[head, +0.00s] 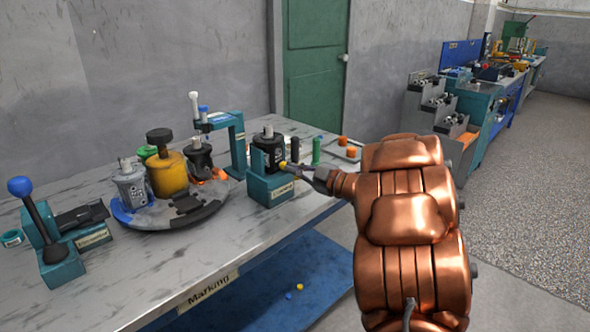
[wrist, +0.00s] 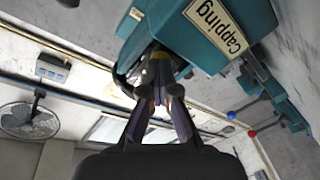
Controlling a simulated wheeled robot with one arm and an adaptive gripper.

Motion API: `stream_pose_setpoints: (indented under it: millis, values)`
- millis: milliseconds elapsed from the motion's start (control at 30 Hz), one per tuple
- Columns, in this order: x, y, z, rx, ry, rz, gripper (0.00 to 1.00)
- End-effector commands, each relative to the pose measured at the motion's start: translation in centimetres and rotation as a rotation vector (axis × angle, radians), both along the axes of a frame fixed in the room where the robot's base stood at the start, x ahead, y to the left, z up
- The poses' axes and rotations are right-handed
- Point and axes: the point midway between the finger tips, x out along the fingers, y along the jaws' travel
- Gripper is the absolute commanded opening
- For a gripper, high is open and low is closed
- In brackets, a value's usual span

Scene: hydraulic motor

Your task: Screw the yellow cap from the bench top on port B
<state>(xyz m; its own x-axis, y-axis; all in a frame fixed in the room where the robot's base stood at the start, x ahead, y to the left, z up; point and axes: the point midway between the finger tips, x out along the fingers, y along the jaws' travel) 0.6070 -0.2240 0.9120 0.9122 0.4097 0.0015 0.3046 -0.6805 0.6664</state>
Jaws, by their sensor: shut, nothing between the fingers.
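A black motor (head: 269,147) stands upright in the teal capping fixture (head: 268,187) on the bench. A yellow cap (head: 283,164) shows at the motor's right side, just beyond my fingertips. My gripper (head: 291,168) is shut and empty, pointing left at that side of the motor. In the wrist view, my gripper (wrist: 160,88) has its fingers close together, and a bit of yellow (wrist: 160,56) shows right at their tips. The fixture with its "Capping" label (wrist: 216,27) is just beyond. I cannot read the port letters or tell how far the cap is seated.
A round turntable (head: 170,215) with several motors is left of the fixture. A teal press (head: 237,148) stands behind it. A green cylinder (head: 316,150) and a tray (head: 345,152) with orange parts are to the right. A yellow piece (head: 300,287) lies on the blue surface below.

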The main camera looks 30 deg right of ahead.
Motion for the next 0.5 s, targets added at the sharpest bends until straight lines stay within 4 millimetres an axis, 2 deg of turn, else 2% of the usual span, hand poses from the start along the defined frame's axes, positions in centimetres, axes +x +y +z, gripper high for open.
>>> stream_pose_setpoints:
  millis: [500]
  values:
    - [0.06,0.2,0.17,0.105,0.049,0.004,0.0]
